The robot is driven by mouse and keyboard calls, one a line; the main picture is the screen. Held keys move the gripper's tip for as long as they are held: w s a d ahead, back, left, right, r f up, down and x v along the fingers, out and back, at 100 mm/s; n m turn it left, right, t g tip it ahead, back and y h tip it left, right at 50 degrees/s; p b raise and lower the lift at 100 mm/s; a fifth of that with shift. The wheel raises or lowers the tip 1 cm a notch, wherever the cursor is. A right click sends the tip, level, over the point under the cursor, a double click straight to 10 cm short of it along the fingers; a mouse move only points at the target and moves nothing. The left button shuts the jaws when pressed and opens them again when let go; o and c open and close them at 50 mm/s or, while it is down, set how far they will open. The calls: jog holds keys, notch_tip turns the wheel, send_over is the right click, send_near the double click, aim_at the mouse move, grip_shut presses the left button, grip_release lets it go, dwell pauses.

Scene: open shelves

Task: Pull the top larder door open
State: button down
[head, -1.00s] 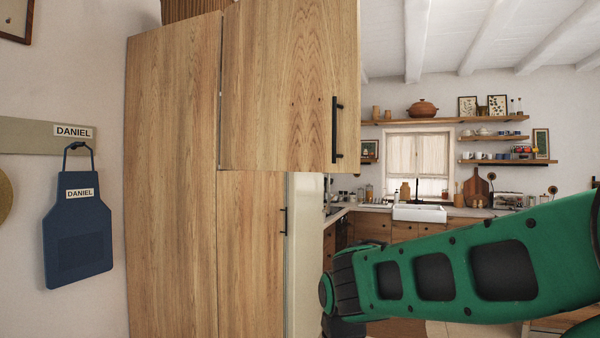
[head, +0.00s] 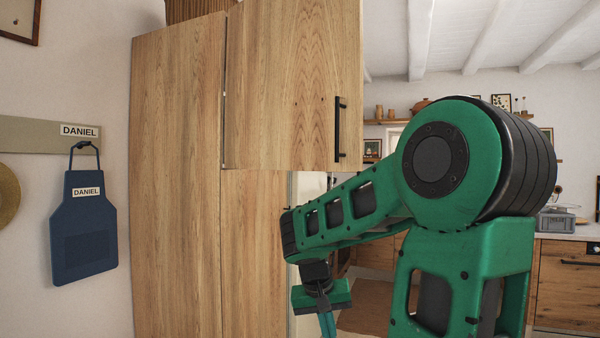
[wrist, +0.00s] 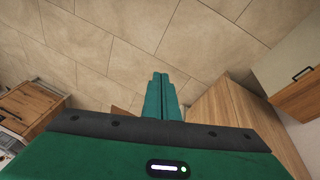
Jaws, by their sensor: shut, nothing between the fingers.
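The top larder door (head: 285,85) is a light wood panel in the head view. It stands partly open, its right edge swung out towards me past the cabinet below. Its black vertical handle (head: 338,130) is near the right edge and nothing touches it. My gripper (head: 327,324) hangs below the door and its handle, pointing down, near the bottom of the head view. Its fingertips are cut off there. In the wrist view the fingers of my gripper (wrist: 162,92) are together and empty, above the floor.
The lower larder door (head: 252,250) looks shut; my arm hides its handle. A blue apron (head: 85,230) hangs on the left wall. Kitchen drawers (head: 566,285) stand at the right. The wrist view shows tiled floor (wrist: 140,50), with wooden fronts on both sides.

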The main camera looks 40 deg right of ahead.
jog(key=w+d+r+m+h, duration=0.2)
jog(key=w+d+r+h, duration=0.25)
jog(key=w+r, duration=0.2)
jog(key=m+t+h, duration=0.1)
jog(key=m+h, duration=0.4)
jog(key=h, duration=0.5)
send_near(315, 167)
jog(key=d, duration=0.6)
jog(key=shift+w+d, duration=0.1)
jog(key=shift+d, duration=0.2)
jog(key=shift+d+r, duration=0.1)
